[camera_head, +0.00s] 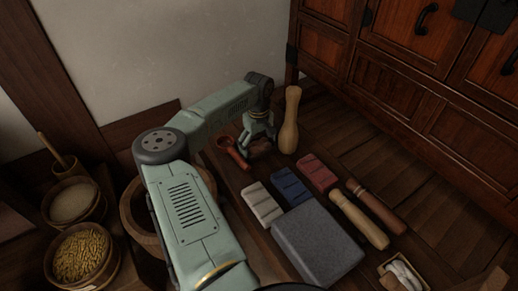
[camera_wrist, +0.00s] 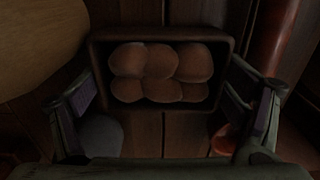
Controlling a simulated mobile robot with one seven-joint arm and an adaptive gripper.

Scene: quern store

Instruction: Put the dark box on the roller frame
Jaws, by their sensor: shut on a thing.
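The dark box (camera_wrist: 160,36) is an open, dark brown tray-like box holding several rounded brown lumps. In the wrist view it sits between the two fingers of my gripper (camera_wrist: 160,98), which is shut on its sides. In the head view my gripper (camera_head: 260,143) points down at the back of the low wooden surface, left of a tall pale wooden club. The box is mostly hidden there by my fingers, and I cannot tell whether it touches the surface. I cannot make out a roller frame in either view.
The pale club (camera_head: 290,120) and a reddish ladle (camera_head: 232,152) are close to my gripper. White (camera_head: 262,205), blue (camera_head: 291,186) and red (camera_head: 318,174) blocks, a grey slab (camera_head: 317,243) and two wooden handled rods lie nearer. Baskets stand at left, cabinets at right.

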